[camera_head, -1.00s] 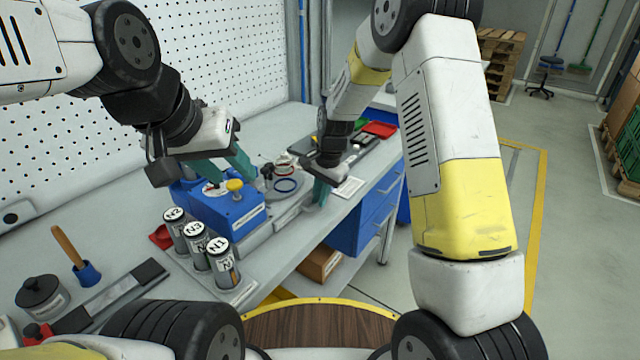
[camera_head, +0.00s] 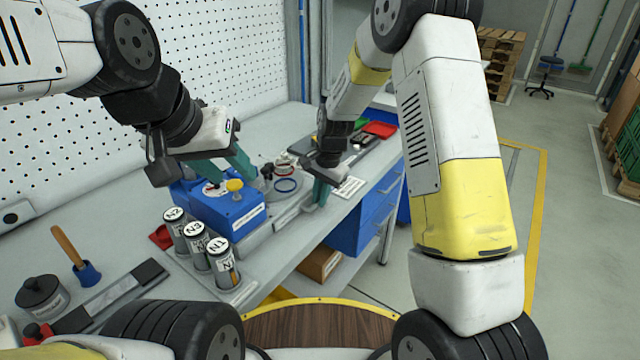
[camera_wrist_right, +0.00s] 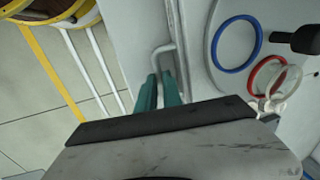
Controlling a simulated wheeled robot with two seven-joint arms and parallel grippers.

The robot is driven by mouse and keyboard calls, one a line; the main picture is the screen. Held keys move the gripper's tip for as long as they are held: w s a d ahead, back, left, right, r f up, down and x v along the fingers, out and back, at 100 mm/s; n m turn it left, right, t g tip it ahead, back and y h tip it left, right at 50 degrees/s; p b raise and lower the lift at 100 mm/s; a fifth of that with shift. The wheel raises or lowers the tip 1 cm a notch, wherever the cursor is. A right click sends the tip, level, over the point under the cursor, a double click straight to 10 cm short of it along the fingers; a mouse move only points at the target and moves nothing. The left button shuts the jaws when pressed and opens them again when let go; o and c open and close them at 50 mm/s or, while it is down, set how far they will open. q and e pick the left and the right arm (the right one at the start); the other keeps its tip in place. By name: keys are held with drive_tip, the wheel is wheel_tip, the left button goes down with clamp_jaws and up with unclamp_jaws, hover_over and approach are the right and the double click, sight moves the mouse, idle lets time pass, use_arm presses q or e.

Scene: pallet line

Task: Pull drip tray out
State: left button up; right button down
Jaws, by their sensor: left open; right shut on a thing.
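My right gripper (camera_head: 320,192) is shut on a thin pale bent handle (camera_wrist_right: 164,48) at the bench's front edge. In the right wrist view, its teal fingers (camera_wrist_right: 159,92) close around the lower part of this handle. The handle appears to belong to the grey drip tray, but the fingers and wrist hide most of the join. My left gripper (camera_head: 222,165) is open and empty, above or just behind the blue machine (camera_head: 222,208) with a yellow knob. I cannot tell whether it touches the machine.
A blue ring (camera_head: 286,185) lies on a round grey plate beside the machine, with a red ring (camera_wrist_right: 268,75) nearby. Canisters (camera_head: 222,262) stand left of the machine. Blue drawers (camera_head: 362,225) are below the bench. Open floor lies to the right.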

drive_tip(key=s+d, duration=0.7)
drive_tip(key=d, duration=0.3)
drive_tip(key=shift+s+d, duration=0.2)
drive_tip(key=c, duration=1.5)
unclamp_jaws()
wheel_tip(320, 180, up, 8)
drive_tip(key=d, duration=0.1)
drive_tip(key=shift+s, duration=0.4)
drive_tip(key=shift+f, duration=0.15)
